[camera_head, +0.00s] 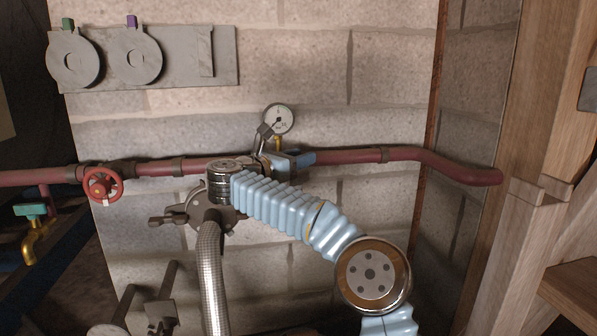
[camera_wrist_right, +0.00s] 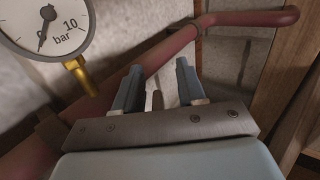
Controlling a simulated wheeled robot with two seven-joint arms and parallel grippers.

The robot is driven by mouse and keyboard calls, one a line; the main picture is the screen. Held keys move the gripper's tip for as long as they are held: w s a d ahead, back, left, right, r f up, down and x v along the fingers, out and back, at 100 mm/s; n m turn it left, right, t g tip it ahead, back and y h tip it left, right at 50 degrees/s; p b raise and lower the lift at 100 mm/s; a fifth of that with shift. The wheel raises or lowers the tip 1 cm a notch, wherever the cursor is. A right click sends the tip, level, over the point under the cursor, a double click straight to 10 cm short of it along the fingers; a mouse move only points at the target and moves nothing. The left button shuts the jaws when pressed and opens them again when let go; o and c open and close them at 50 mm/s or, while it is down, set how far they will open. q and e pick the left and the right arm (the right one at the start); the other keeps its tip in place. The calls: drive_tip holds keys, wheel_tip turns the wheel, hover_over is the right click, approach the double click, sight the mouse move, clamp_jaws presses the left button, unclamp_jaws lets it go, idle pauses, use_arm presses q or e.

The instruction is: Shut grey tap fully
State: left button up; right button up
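A grey lever (camera_head: 263,134), which looks like the grey tap's handle, rises at a slant from the red pipe just below the pressure gauge (camera_head: 278,118). My right gripper (camera_head: 297,159) is at the pipe, just right of and below this lever. In the right wrist view my right gripper (camera_wrist_right: 157,76) has its two fingers apart, with the red pipe behind them. A narrow pale strip shows between the fingers; I cannot tell what it is. The tap's body is largely hidden by my wrist and gripper. My left gripper is not in view.
The red pipe (camera_head: 348,156) runs along the block wall. It carries a red handwheel (camera_head: 103,184) at left. A teal-handled brass tap (camera_head: 34,238) is further left. A braided hose (camera_head: 211,275) hangs below my wrist. A grey panel (camera_head: 222,58) with discs is above. Wooden posts stand at right.

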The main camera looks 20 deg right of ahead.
drive_tip(key=s+a+r+b, duration=0.1)
drive_tip(key=s+a+r, duration=0.4)
drive_tip(key=s, duration=0.5)
wheel_tip(320, 180, up, 2)
drive_tip(key=shift+s+r, duration=0.15)
drive_tip(key=shift+s, duration=0.2)
